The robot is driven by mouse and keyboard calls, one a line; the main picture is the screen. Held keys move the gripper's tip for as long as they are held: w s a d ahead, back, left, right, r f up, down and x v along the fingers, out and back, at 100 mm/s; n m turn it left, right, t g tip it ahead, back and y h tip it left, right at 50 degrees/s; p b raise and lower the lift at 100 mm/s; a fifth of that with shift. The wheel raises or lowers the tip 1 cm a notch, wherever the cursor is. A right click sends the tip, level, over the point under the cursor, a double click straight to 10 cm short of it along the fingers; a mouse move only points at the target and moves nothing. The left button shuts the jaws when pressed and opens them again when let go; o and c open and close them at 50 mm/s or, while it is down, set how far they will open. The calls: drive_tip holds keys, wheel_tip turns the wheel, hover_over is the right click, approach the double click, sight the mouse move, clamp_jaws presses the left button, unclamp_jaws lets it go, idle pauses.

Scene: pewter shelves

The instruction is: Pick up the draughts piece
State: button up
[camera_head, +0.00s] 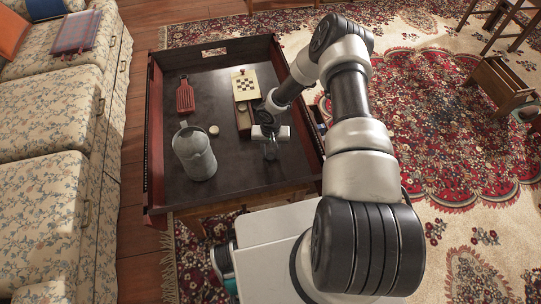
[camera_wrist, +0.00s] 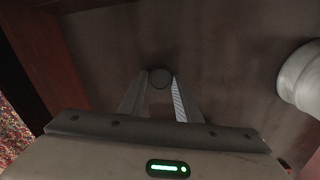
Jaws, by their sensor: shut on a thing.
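The draughts piece (camera_wrist: 159,78) is a small dark round disc. In the wrist view it sits between the two fingertips of my gripper (camera_wrist: 159,88), which is shut on it. In the head view my gripper (camera_head: 271,151) points down over the right part of the dark tabletop, right of the grey jug. I cannot make out the piece in the head view, and whether it touches the tabletop is unclear.
The dark table (camera_head: 232,178) has raised reddish side walls. A grey jug (camera_head: 195,153), a small pale round object (camera_head: 214,130), a red paddle-like item (camera_head: 185,97) and a checkered board (camera_head: 244,86) stand on it. A floral sofa (camera_head: 45,110) is at left.

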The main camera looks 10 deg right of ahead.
sight(271, 156)
wheel_tip(271, 156, up, 10)
drive_tip(key=p, duration=0.2)
idle(0.5)
drive_tip(key=w+d+r+b, duration=0.2)
drive_tip(key=w+d+b, duration=0.15)
drive_tip(key=w, duration=0.55)
drive_tip(key=w+d+r+b, duration=0.25)
drive_tip(key=w+d, duration=0.25)
drive_tip(key=w, duration=0.3)
drive_tip(key=a+f+b, duration=0.1)
drive_tip(key=a+f, duration=0.4)
drive_tip(key=a, duration=0.3)
drive_tip(key=shift+w+a+f, duration=0.25)
drive_tip(key=shift+f, duration=0.05)
